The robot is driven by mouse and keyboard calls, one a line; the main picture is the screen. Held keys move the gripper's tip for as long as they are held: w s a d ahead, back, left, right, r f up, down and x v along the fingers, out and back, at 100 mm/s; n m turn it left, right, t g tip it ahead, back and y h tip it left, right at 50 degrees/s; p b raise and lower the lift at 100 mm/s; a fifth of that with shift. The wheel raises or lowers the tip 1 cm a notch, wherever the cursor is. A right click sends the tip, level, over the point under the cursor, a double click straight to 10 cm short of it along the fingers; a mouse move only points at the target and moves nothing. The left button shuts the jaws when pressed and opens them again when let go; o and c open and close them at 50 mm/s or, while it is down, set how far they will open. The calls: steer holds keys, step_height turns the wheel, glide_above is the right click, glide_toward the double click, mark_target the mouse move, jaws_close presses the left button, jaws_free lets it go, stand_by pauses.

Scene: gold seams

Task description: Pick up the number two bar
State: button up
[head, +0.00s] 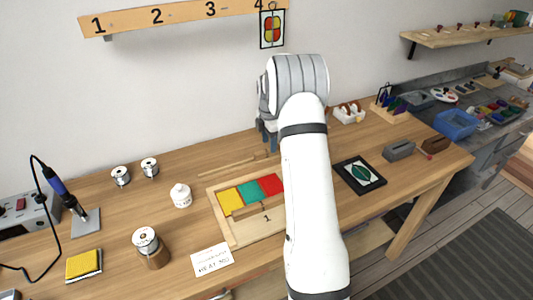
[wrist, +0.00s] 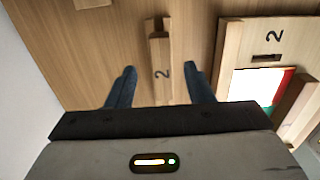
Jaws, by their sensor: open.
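The number two bar (wrist: 160,52) is a narrow light-wood bar marked with a dark 2. In the wrist view it lies on the wooden bench between the spread fingers of my gripper (wrist: 160,70), with gaps on both sides. My gripper is open and empty; whether the fingertips reach down to the bar's height is hard to tell. A wooden frame (wrist: 230,45) on the right carries another 2 beside a dark slot. In the head view, my gripper (head: 269,138) is partly hidden behind my arm, and I cannot make out the number two bar there.
In the head view, the wooden frame (head: 230,236) holds yellow, green and red panes and a bar marked 1. Thin wood strips (head: 227,163) lie behind it. A white jar (head: 181,195) stands left, a dark-framed leaf panel (head: 360,175) right.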

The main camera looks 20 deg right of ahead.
mark_target(266, 154)
steer(key=shift+f, duration=1.45)
steer(key=shift+c, duration=0.4)
jaws_close()
